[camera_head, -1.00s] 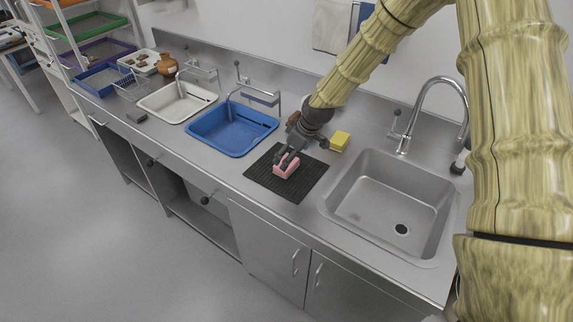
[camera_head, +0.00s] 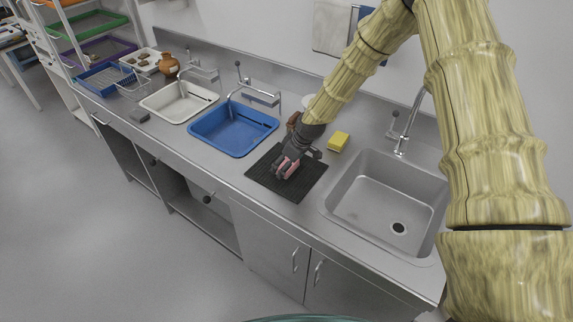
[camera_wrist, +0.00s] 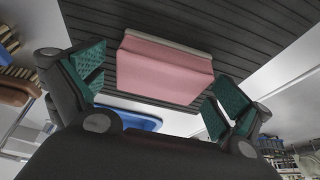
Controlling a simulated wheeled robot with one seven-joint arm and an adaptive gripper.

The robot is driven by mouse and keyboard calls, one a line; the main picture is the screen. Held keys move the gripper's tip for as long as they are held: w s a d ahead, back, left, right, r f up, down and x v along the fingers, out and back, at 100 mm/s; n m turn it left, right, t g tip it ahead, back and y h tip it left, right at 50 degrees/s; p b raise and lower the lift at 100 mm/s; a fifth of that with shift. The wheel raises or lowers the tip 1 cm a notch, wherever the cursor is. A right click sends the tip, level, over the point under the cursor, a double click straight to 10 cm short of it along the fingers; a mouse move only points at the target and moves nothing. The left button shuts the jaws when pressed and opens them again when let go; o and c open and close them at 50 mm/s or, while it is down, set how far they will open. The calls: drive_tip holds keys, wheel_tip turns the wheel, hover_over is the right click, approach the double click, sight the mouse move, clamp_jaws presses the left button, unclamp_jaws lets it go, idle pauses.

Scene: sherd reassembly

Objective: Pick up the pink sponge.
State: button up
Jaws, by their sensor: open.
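The pink sponge (camera_head: 291,169) lies on the black ribbed mat (camera_head: 311,187) on the steel counter, partly hidden behind my gripper in the head view. In the wrist view the sponge (camera_wrist: 163,70) sits between the two green-padded fingers, with a pale strip along one edge. My gripper (camera_head: 284,170) is open, and its fingers are low over the mat at the sponge. In the wrist view my gripper (camera_wrist: 155,90) shows a gap on both sides of the sponge.
A yellow sponge (camera_head: 339,141) lies behind the mat. The steel sink (camera_head: 385,200) is to the right; a blue basin (camera_head: 232,130) and a white basin (camera_head: 178,102) are to the left. A tall faucet (camera_head: 403,140) stands behind the sink.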

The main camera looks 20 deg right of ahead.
drive_tip(key=shift+f, duration=0.1)
drive_tip(key=c, duration=1)
drive_tip(key=shift+o, duration=0.2)
drive_tip(key=shift+w+r+b, duration=0.1)
drive_tip(key=shift+r+b, duration=0.55)
drive_tip(key=shift+r, duration=0.15)
drive_tip(key=shift+r+b, duration=0.55)
drive_tip(key=shift+r, duration=0.3)
drive_tip(key=s+a+b, duration=0.1)
drive_tip(key=s, duration=0.4)
drive_tip(key=s+a+r+b, duration=0.1)
drive_tip(key=s+b, duration=0.1)
drive_tip(key=s, duration=0.3)
drive_tip(key=s+a+b, duration=0.1)
drive_tip(key=s+b, duration=0.1)
drive_tip(key=s, duration=0.3)
drive_tip(key=shift+s+a+r, duration=0.1)
drive_tip(key=shift+s+r, duration=0.3)
